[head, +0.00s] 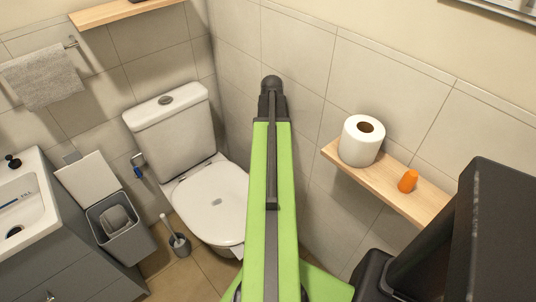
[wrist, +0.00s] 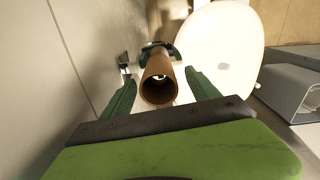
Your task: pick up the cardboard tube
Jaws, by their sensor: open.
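The cardboard tube (wrist: 158,92) is brown and hollow, with its near open end facing the camera in the wrist view. Its far end runs toward a dark fitting (wrist: 155,49), and I cannot tell exactly how they meet. My gripper (wrist: 161,79) is open, with one green finger on each side of the tube. Small gaps show between the fingers and the tube, and it is not gripped. In the head view neither the tube nor my fingers can be seen; my green arm covers the middle.
A grey bin (head: 122,234) and brush (head: 178,241) stand left. The wooden shelf (head: 337,157) holds a paper roll (head: 361,148) and an orange object (head: 408,181). Tiled wall is close.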

